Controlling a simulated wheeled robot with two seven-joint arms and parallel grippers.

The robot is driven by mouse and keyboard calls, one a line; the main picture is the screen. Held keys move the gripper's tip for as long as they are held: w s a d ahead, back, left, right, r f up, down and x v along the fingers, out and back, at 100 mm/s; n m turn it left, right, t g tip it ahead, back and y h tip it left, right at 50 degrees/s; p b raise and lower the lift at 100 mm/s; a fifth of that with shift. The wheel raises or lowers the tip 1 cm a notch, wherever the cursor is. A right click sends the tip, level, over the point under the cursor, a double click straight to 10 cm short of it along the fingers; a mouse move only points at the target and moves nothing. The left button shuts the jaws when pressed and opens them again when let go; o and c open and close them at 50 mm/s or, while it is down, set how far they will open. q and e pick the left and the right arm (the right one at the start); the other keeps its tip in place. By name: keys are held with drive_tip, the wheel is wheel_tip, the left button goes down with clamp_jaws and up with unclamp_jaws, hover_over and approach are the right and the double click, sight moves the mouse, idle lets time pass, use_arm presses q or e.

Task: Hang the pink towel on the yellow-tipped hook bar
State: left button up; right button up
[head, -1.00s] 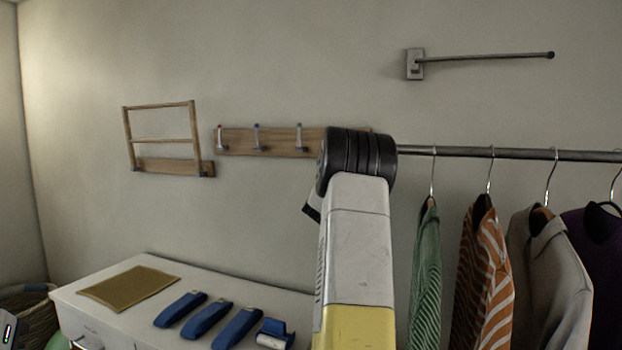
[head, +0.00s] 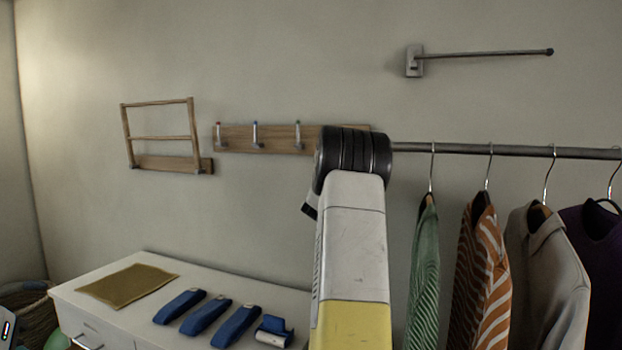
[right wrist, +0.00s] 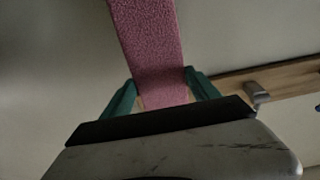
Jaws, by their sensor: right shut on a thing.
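My right gripper (right wrist: 160,95) is shut on the pink towel (right wrist: 148,40), which runs up as a strip between its green fingers in the right wrist view. In the head view my right arm hides this gripper and the towel. A wooden hook board (head: 260,138) is on the wall, with red-tipped (head: 219,135) and blue-tipped (head: 255,135) hooks and a third hook (head: 298,135) whose tip colour is unclear. My arm covers its right part; no yellow tip shows. The board (right wrist: 285,78) and a metal hook (right wrist: 257,92) lie right of the gripper in the wrist view. My left gripper is not in view.
A clothes rail (head: 500,150) with hung garments (head: 480,270) stands at right, below a wall-mounted rod (head: 485,54). A wooden rack (head: 160,138) is left of the board. A white cabinet (head: 130,308) below holds a mat (head: 128,286) and blue items (head: 205,317).

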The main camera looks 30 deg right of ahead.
drive_tip(key=o, duration=1.6)
drive_tip(key=s+a+n+y, duration=0.2)
drive_tip(key=s+a+y, duration=0.25)
drive_tip(key=a, duration=0.65)
drive_tip(key=s+a+f+n+t+y, duration=0.1)
drive_tip(key=s+a+n+y, duration=0.3)
drive_tip(key=a, duration=0.7)
drive_tip(key=s+a+n+y, duration=0.1)
drive_tip(key=s+a+y, duration=0.3)
drive_tip(key=a, duration=0.7)
drive_tip(key=s+a+f+n+g+y, duration=0.1)
drive_tip(key=s+a+f, duration=0.3)
drive_tip(key=s, duration=0.4)
drive_tip(key=s+a+f+n+g+y, duration=0.1)
drive_tip(key=s+a+f+g, duration=0.3)
drive_tip(key=s, duration=0.5)
drive_tip(key=s+a+f+n+g+y, duration=0.1)
drive_tip(key=s+a+f+g+y, duration=0.1)
drive_tip(key=s, duration=0.7)
drive_tip(key=shift+a+f+n+y, duration=0.2)
drive_tip(key=shift+a+f+y, duration=0.25)
drive_tip(key=shift+a, duration=0.35)
drive_tip(key=shift+a+f+n+y, duration=0.2)
drive_tip(key=shift+a+f, duration=0.35)
drive_tip(key=shift+a, duration=0.25)
drive_tip(key=shift+w, duration=0.1)
